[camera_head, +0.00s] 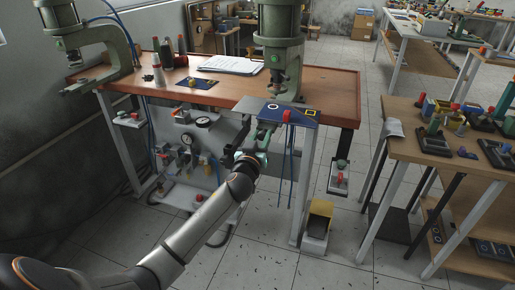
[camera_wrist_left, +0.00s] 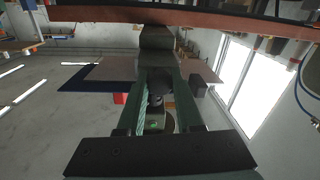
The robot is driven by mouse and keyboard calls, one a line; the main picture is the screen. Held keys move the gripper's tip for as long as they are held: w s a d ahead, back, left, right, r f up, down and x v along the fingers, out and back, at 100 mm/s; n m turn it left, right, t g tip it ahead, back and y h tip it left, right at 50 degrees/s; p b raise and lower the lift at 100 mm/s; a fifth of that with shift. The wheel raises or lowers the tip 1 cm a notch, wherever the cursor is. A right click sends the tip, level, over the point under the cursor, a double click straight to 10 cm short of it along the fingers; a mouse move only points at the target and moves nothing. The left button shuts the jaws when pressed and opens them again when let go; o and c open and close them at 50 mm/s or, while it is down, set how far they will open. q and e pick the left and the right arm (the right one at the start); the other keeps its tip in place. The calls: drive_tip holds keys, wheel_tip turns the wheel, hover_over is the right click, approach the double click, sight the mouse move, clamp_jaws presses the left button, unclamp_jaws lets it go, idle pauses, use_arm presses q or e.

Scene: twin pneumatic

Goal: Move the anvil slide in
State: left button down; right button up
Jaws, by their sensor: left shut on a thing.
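The right-hand green press (camera_head: 280,50) stands at the front of the wooden bench. The anvil slide (camera_head: 267,131) is a grey-green bar that juts out from under the press, over the bench's front edge. My left gripper (camera_head: 258,152) is at its near end, shut on it. In the left wrist view, the slide seems to be the dark block (camera_wrist_left: 157,40) at the far end of my gripper's green fingers (camera_wrist_left: 155,85). The exact contact is partly hidden. My right gripper is in neither view.
A blue plate with a red button (camera_head: 287,116) lies just right of the slide. A second press (camera_head: 88,45) stands at the bench's left end. Valves and gauges (camera_head: 203,121) hang below the bench.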

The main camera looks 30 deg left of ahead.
use_arm(q)
drive_tip(key=c, duration=0.6)
unclamp_jaws()
drive_tip(key=shift+a, duration=0.1)
drive_tip(key=v, duration=1.2)
drive_tip(key=shift+s, duration=0.2)
